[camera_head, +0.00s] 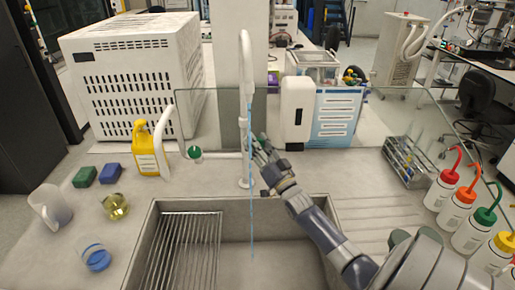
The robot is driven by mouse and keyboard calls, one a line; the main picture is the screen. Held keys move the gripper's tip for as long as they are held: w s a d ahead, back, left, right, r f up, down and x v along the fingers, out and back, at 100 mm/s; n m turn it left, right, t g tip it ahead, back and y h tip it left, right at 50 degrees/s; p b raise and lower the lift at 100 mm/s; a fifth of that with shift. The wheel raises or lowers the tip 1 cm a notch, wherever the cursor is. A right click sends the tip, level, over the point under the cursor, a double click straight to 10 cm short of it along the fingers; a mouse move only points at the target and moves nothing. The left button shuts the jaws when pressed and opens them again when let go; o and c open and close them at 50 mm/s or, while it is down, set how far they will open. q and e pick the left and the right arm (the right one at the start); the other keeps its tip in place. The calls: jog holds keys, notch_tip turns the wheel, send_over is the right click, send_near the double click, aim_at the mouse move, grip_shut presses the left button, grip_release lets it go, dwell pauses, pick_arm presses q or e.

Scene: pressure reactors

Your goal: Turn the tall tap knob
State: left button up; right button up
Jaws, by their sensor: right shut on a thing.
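The tall white tap (245,85) stands behind the sink, its spout curved at the top. A thin blue stream of water (251,215) runs from it down into the sink. My right gripper (257,148) comes in from the lower right and is shut at the tap's column, at about mid-height. The tap knob is largely hidden by the gripper's fingers, so its angle cannot be made out. A small green knob (195,153) sits on a low white fitting to the left of the tap. My left gripper is not in view.
The sink (290,232) has a wire rack (182,250) at its left. A yellow bottle (148,155), sponges, a beaker and flasks stand on the left. Several wash bottles (455,185) and a metal rack (408,163) stand on the right. A clear screen stands behind.

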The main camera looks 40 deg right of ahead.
jog(key=shift+f, duration=0.15)
dwell(0.3)
jog(key=o, duration=1.1)
jog(key=v, duration=1.2)
jog(key=shift+f, duration=0.1)
